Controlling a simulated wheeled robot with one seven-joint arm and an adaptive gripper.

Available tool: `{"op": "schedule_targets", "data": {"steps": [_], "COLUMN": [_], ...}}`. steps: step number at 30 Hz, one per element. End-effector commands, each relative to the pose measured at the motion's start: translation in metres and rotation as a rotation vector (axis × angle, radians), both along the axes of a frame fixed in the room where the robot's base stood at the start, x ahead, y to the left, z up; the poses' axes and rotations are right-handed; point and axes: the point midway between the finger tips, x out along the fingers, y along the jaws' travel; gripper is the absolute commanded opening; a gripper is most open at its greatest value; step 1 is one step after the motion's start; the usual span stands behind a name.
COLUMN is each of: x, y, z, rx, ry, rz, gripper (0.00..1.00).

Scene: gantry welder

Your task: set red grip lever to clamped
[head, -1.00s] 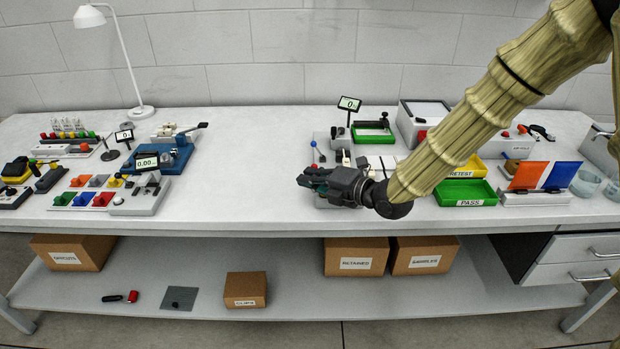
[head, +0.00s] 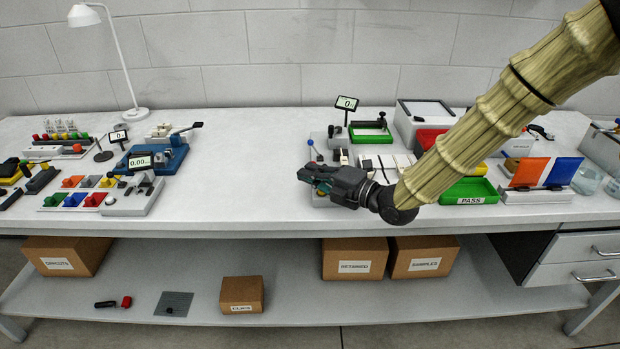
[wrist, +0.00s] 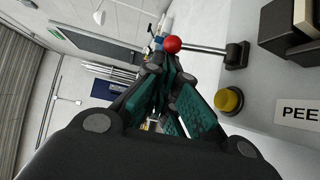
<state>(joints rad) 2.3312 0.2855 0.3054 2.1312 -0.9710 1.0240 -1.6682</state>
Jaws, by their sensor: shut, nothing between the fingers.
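The red grip lever shows in the wrist view as a red ball (wrist: 173,44) on a thin dark rod, which runs to a black pivot block (wrist: 236,55) on a pale housing. The ball appears just beyond my fingertips, near their line; I cannot tell whether they touch. My gripper (wrist: 163,75) is shut and empty, with teal finger pads. In the head view my gripper (head: 312,177) hangs over the front of the right-hand fixture group, and the red lever is hidden behind it there.
A yellow button (wrist: 228,100) sits beside the lever on the housing. A blue-knobbed lever (head: 311,143) and a small display (head: 346,103) stand behind my gripper. A green PASS tray (head: 466,190) lies to the right. The table's middle, left of my gripper, is clear.

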Motion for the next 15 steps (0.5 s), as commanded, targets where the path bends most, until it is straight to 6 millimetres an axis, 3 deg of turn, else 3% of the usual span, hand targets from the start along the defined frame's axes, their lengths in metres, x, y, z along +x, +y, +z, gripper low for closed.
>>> {"op": "schedule_targets", "data": {"steps": [15], "x": [0.001], "y": [-0.021], "z": [-0.001], "rx": [0.365], "ry": [0.012], "rz": [-0.001], "gripper": [0.00]}}
